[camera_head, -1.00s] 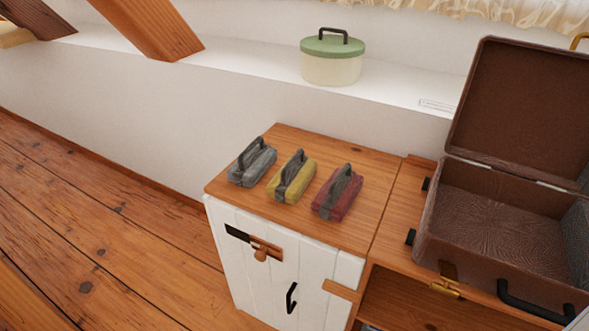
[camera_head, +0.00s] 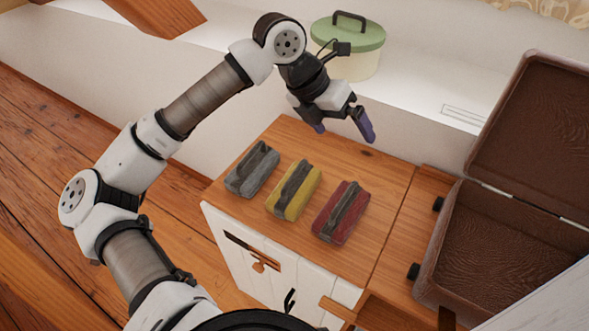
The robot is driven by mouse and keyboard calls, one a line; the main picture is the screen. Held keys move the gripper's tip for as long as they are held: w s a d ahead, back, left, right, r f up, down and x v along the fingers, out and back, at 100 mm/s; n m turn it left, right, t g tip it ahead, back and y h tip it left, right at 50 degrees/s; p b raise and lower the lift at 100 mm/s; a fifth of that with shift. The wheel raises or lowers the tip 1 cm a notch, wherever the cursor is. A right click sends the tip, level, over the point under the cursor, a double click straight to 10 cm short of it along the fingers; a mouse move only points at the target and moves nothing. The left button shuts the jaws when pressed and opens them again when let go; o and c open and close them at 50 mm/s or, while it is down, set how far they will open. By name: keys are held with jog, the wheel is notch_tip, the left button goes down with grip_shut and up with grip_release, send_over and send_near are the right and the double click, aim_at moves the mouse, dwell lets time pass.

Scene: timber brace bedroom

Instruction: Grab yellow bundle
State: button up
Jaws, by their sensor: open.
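The yellow bundle (camera_head: 294,190) lies on the wooden cabinet top, with a dark grey strap and handle along its top. It sits between a grey bundle (camera_head: 252,170) on its left and a red bundle (camera_head: 341,213) on its right, with gaps between them. My gripper (camera_head: 342,128) is open and empty, its purple-blue fingertips apart. In the picture it is above and to the right of the yellow bundle, over the back part of the cabinet top. Its exact height above the wood is hard to tell.
An open brown suitcase (camera_head: 437,258) stands at the right, its lid raised. A round cream pot with a green lid (camera_head: 347,35) stands on the white ledge (camera_head: 428,97) behind my gripper. The cabinet top (camera_head: 381,176) is bare behind the red bundle.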

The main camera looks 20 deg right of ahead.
jog(key=w+a+f+y, duration=0.1)
jog(key=a+f+y, duration=0.1)
jog(key=w+a+f+n+t+y, duration=0.1)
jog(key=w+a+f+y, duration=0.1)
jog(key=a+f, duration=0.1)
jog(key=w+a+f+n+y+p, duration=0.1)
jog(key=w+a+f+y, duration=0.1)
jog(key=shift+w+a+f+t, duration=0.15)
jog(key=shift+w+f+t, duration=0.1)
jog(key=shift+t, duration=0.15)
jog(key=p, duration=0.2)
send_over(295, 185)
jog(key=f, duration=0.7)
jog(key=shift+w+a+f, duration=0.15)
jog(key=shift+w, duration=0.05)
jog(key=f, duration=0.1)
jog(key=f+p, duration=0.1)
jog(key=f, duration=0.1)
jog(key=f+p, duration=0.1)
jog(key=f, duration=0.1)
jog(key=shift+s, duration=0.25)
jog(key=shift+f, duration=0.6)
jog(key=c, duration=1.2)
